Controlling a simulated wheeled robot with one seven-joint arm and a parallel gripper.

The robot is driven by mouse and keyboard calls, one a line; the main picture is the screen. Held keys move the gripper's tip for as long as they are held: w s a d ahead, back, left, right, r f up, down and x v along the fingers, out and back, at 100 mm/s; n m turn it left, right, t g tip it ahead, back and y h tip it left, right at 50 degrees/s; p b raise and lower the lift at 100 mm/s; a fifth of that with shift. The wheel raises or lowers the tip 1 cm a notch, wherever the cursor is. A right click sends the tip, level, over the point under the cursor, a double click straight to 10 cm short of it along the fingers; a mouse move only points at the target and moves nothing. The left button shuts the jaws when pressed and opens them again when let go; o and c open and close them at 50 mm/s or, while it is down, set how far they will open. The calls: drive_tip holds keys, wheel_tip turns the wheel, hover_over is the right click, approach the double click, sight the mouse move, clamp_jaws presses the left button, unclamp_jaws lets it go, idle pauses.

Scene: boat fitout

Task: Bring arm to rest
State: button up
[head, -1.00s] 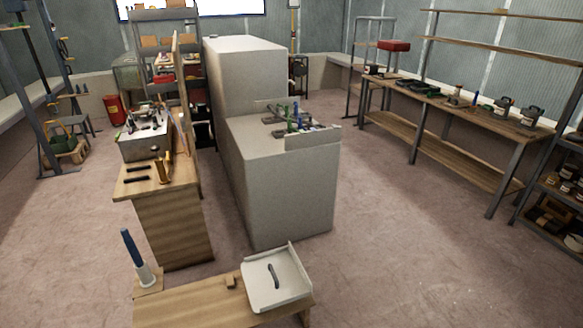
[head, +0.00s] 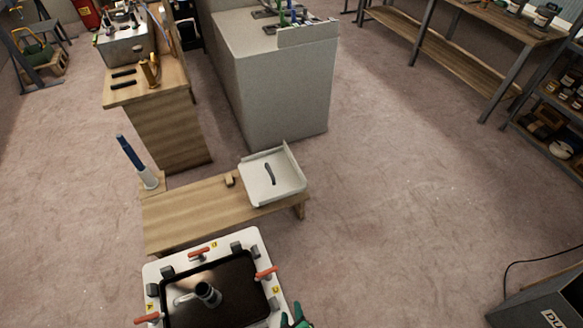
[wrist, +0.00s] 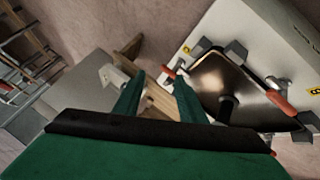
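My gripper (wrist: 157,82) shows in the wrist view as two green fingers standing apart, with nothing between them. Past the gap I see part of the low wooden bench. In the head view only a small green part of my gripper (head: 297,318) shows at the bottom edge, right beside the white framed panel. The rest of my arm is out of sight there.
The white framed panel (head: 253,243) has a dark recess, red handles and a black-tipped pipe. It stands close in front. Beyond are a low wooden bench (head: 185,212) with a white tray (head: 297,182), and a grey block (head: 275,95).

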drive_tip(key=s+r+m+t, duration=0.2)
drive_tip(key=s+r+m, duration=0.1)
drive_tip(key=r, duration=0.7)
drive_tip(key=s+r+m+t, duration=0.2)
drive_tip(key=s+r+m, duration=0.1)
drive_tip(key=r, duration=0.7)
drive_tip(key=s+r+m+t, duration=0.2)
drive_tip(key=s+r+m, duration=0.1)
drive_tip(key=r, duration=0.7)
drive_tip(key=shift+s+r+t+h, duration=0.3)
drive_tip(key=shift+s+r+t, duration=0.1)
drive_tip(key=shift+s, duration=0.25)
drive_tip(key=shift+f, duration=0.1)
drive_tip(key=shift+c, duration=0.6)
